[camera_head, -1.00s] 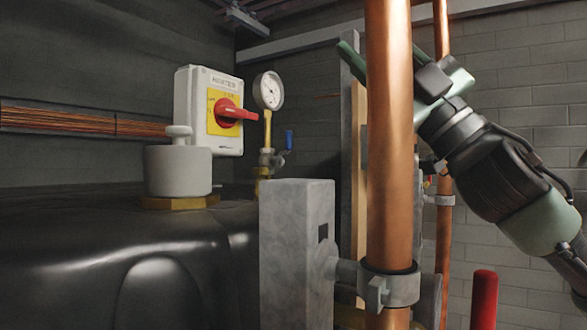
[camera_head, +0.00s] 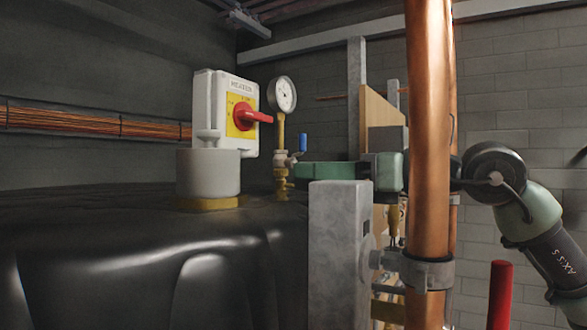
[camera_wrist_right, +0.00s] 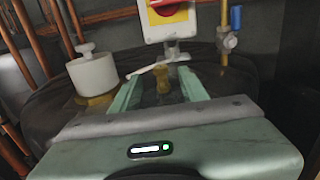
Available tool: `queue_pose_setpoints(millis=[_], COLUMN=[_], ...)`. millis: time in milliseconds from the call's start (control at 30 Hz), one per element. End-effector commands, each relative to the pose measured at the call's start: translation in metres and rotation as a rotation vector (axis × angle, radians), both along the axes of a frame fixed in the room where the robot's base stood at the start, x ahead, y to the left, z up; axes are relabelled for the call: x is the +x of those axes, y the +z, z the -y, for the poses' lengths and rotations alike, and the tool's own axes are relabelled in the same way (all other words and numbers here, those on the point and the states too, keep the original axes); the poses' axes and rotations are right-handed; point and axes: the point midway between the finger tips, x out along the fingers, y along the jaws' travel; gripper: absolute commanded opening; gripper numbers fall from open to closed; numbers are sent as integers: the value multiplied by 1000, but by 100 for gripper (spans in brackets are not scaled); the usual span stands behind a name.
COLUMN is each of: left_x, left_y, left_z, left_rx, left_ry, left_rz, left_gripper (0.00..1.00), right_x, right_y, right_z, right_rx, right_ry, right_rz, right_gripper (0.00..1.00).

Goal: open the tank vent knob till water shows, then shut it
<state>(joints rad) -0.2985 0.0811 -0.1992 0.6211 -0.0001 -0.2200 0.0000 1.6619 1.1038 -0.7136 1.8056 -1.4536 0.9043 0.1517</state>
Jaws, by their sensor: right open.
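My right gripper (camera_head: 330,171) reaches in from the right behind the thick copper pipe, its green fingers pointing left above the dark tank (camera_head: 130,235). In the right wrist view the two green fingers of this gripper (camera_wrist_right: 158,88) are spread apart. A small upright brass fitting (camera_wrist_right: 163,82) stands between them, with a pale thin lever beside it; I cannot see contact. This looks like the vent; I cannot make it out in the head view. A pale grey cylinder with a small top knob (camera_head: 208,170) sits on the tank, left of the fingers. No water shows. My left gripper is not in view.
The copper pipe (camera_head: 428,150) and grey post (camera_head: 337,250) stand close to my right arm. A white switch box with a red handle (camera_head: 225,110), a gauge (camera_head: 282,95) and a blue-handled valve (camera_head: 302,143) are beyond the tank top. A red post (camera_head: 501,295) stands lower right.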

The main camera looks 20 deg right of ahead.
Motion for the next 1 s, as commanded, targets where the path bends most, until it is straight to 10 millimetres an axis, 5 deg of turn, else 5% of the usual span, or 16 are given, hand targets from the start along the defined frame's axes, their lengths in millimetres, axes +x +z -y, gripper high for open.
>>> queue_pose_setpoints(millis=[400, 800, 1000], left_x=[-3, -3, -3], left_y=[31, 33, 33], left_z=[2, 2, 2], left_rx=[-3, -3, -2], left_ry=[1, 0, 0], left_rz=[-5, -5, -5], left_gripper=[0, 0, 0], right_x=[46, 54, 54], right_y=[3, 0, 0], right_z=[-40, -46, -46], right_rx=[5, 7, 7], right_ry=[3, 2, 2], right_rz=[-3, -2, -2], right_gripper=[44, 44, 0])
